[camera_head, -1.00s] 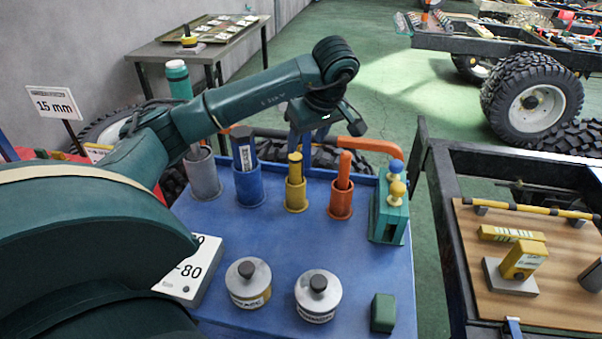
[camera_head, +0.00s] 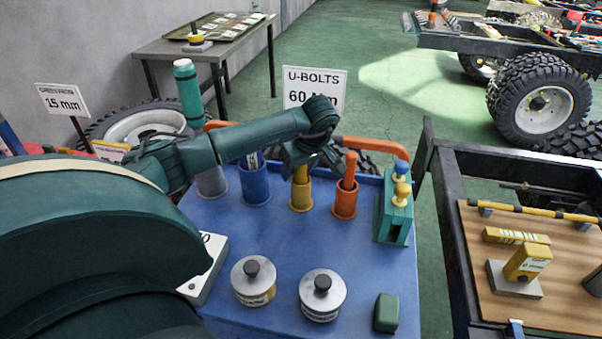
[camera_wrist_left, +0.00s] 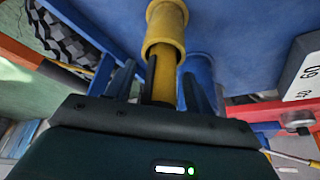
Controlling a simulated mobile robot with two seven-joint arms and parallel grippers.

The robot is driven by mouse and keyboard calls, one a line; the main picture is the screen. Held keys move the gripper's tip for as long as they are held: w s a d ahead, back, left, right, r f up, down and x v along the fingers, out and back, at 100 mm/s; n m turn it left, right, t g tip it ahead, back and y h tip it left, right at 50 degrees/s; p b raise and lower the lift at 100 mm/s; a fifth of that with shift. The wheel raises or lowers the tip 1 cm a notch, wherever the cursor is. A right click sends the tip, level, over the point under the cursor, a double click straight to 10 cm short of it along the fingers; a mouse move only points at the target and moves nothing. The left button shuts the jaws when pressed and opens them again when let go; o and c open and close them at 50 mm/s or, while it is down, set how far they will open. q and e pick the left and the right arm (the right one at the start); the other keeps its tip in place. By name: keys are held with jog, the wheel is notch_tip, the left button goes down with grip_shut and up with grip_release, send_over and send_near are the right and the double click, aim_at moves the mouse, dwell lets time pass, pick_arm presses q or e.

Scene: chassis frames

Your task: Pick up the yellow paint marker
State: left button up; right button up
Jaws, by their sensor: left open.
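The yellow paint marker (camera_head: 301,174) stands upright in a yellow cup (camera_head: 300,198) on the blue cart top. My left gripper (camera_head: 304,168) is over the marker's upper end, which it partly hides in the head view. In the left wrist view the marker (camera_wrist_left: 164,78) rises out of the yellow cup (camera_wrist_left: 164,38) and lies between the two fingers of my open left gripper (camera_wrist_left: 160,82). I cannot tell whether a finger touches it. My right gripper is in neither view.
A blue cup (camera_head: 254,188) and a grey cup (camera_head: 211,183) stand left of the yellow cup, and an orange cup with an orange marker (camera_head: 346,187) stands right of it. Two round tins (camera_head: 322,297) sit nearer. The middle of the blue cart top (camera_head: 290,235) is clear.

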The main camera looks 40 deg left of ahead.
pick_arm(q)
jog(key=shift+c, duration=0.4)
jog(key=c, duration=1)
